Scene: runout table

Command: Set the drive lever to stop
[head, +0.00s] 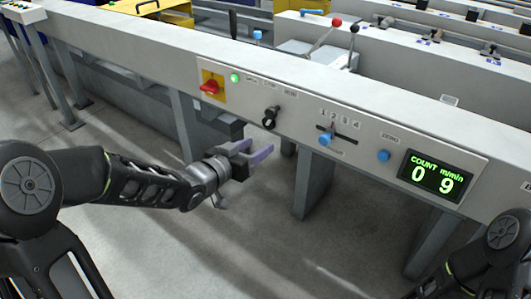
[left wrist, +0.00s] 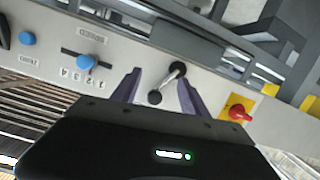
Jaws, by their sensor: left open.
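The drive lever (head: 270,118) is a short dark lever on the front of the grey control panel, between the red switch and the numbered slider. It slants a little, with one end up and right and the other down and left in the head view. Its small labels above are too blurred to read. My left gripper (head: 252,150) is open and empty, below and left of the lever in the head view. In the left wrist view the lever (left wrist: 166,83) shows between the open fingers (left wrist: 160,77); I see no grip on it. My right gripper is out of view.
A red switch on a yellow plate (head: 210,86) and a green lamp (head: 235,77) sit left of the lever. A blue-knobbed slider (head: 325,139), a blue button (head: 384,155) and a count display (head: 433,176) sit right. Table legs (head: 315,180) stand below.

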